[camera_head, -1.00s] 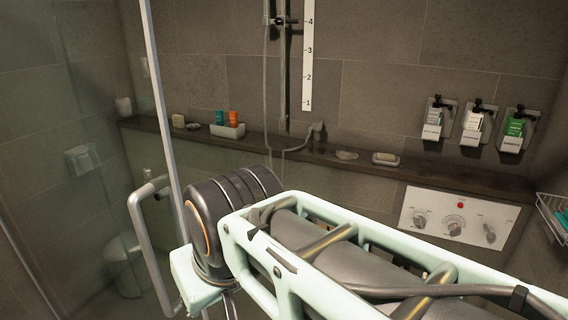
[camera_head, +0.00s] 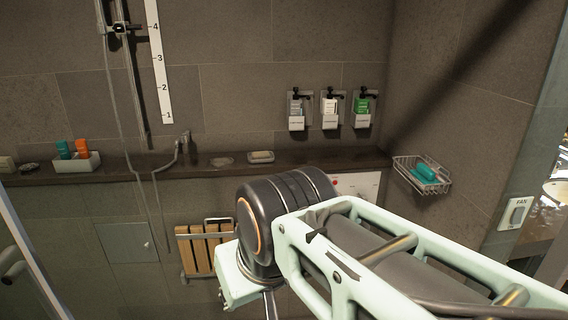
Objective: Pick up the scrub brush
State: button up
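A teal object (camera_head: 428,171) lies in a wire basket (camera_head: 405,176) on the right-hand wall. It may be the scrub brush, but it is too small to tell for sure. No other thing in view clearly looks like a scrub brush. My arm crosses the lower right of the view, in front of the wall and below the basket. My gripper is not in view, so whether it is open or shut does not show.
A stone ledge (camera_head: 305,160) runs along the back wall with a soap dish (camera_head: 261,157) and a tray (camera_head: 78,162) of bottles. Dispensers (camera_head: 329,112) hang above it. A slatted wooden seat (camera_head: 196,250) is below. A fan switch (camera_head: 516,213) is at right.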

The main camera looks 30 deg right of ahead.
aim_at(424, 174)
jog(key=z, duration=1.9)
jog(key=i+j, duration=0.2)
jog(key=i, duration=0.25)
jog(key=i+j, duration=0.25)
jog(key=i, duration=0.15)
jog(key=l+z, duration=0.05)
